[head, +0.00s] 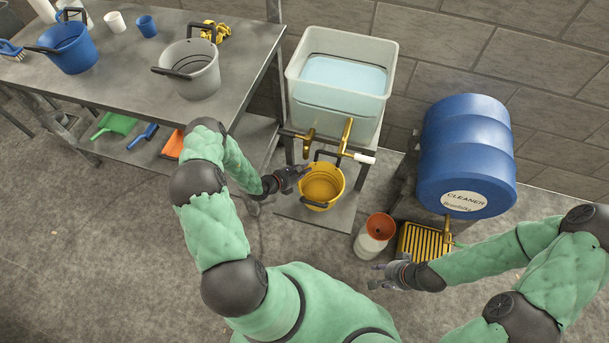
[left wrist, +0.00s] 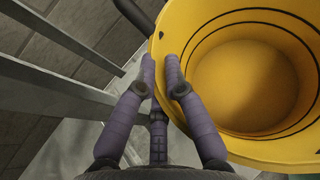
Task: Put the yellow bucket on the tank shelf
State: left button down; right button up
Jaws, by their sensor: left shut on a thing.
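The yellow bucket (head: 321,186) is upright and looks empty, with a dark handle. It is under the brass taps of the water tank (head: 338,90), over the grey metal tank shelf (head: 342,214). I cannot tell whether its base touches the shelf. My left gripper (head: 304,171) is shut on the bucket's left rim. In the left wrist view, the fingers (left wrist: 160,68) pinch the yellow rim, and the bucket's inside (left wrist: 245,80) shows bare. My right gripper (head: 373,275) is open and empty, beside the white jug.
A white jug (head: 370,246) with an orange funnel (head: 380,226) stands right of the shelf. A blue cleaner drum (head: 466,150) lies above a yellow grate (head: 424,243). A grey bucket (head: 190,72) and a blue bucket (head: 68,48) stand on the left bench (head: 120,85).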

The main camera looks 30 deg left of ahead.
pick_arm(q)
jog(key=f, duration=0.1)
jog(key=w+f+b, duration=0.1)
jog(key=f, duration=0.1)
jog(key=a+f+b, duration=0.1)
jog(key=shift+w+f, duration=0.2)
jog(key=shift+f, duration=0.15)
jog(key=shift+d, duration=0.1)
jog(key=shift+f, duration=0.15)
jog(key=c, duration=1.3)
grip_release()
